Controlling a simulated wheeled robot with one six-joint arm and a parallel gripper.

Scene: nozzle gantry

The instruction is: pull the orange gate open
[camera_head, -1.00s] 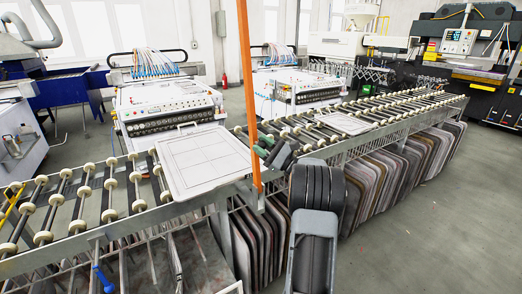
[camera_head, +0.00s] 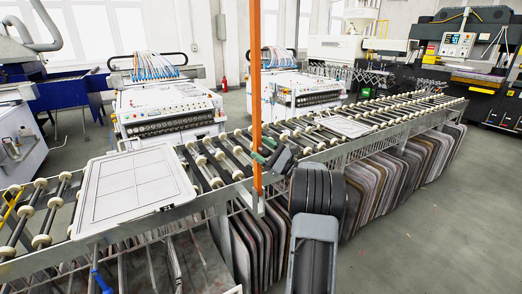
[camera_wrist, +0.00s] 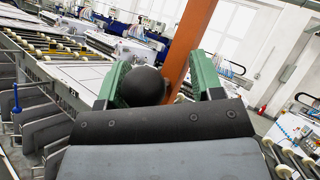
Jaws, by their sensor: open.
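The orange gate (camera_head: 256,110) shows in the head view as a tall, upright orange post at the near edge of the roller conveyor. In the wrist view the orange post (camera_wrist: 188,45) rises just beyond my fingers, leaning right toward its top. My gripper (camera_head: 267,156), with green fingers, is close beside the post at about mid height. In the wrist view my open gripper (camera_wrist: 162,72) has a round black knob (camera_wrist: 143,87) between its fingers, nearer the left one. I cannot tell whether the fingers touch the knob or how it joins the post.
A white framed panel (camera_head: 135,188) lies on the rollers left of the post. Another white panel (camera_head: 343,126) lies farther along the conveyor (camera_head: 400,112). Several rounded panels (camera_head: 400,165) stand under it. White machines (camera_head: 165,108) stand behind. The floor at right (camera_head: 450,220) is clear.

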